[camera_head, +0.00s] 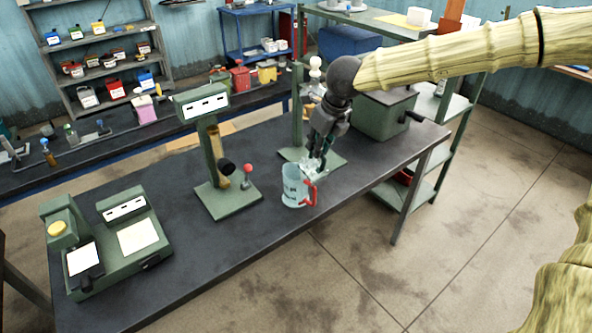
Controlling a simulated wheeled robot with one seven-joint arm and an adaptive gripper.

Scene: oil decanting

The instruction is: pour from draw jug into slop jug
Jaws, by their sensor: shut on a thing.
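My gripper (318,158) points down over the dark bench and is shut on a small clear vessel (311,168), which seems to be the draw jug. The fingers partly hide it, and its tilt cannot be made out. A pale grey jug with a red handle (295,189), seemingly the slop jug, stands upright on the bench just below and left of the gripper. The clear vessel is right by its rim; I cannot tell whether they touch. No liquid stream is visible.
A green stand with a display (203,104) and a red-knobbed lever (247,173) stand left of the jugs. A green box (385,113) is behind right. A green weighing device (125,240) sits at the bench's left end. The bench front (225,245) is clear.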

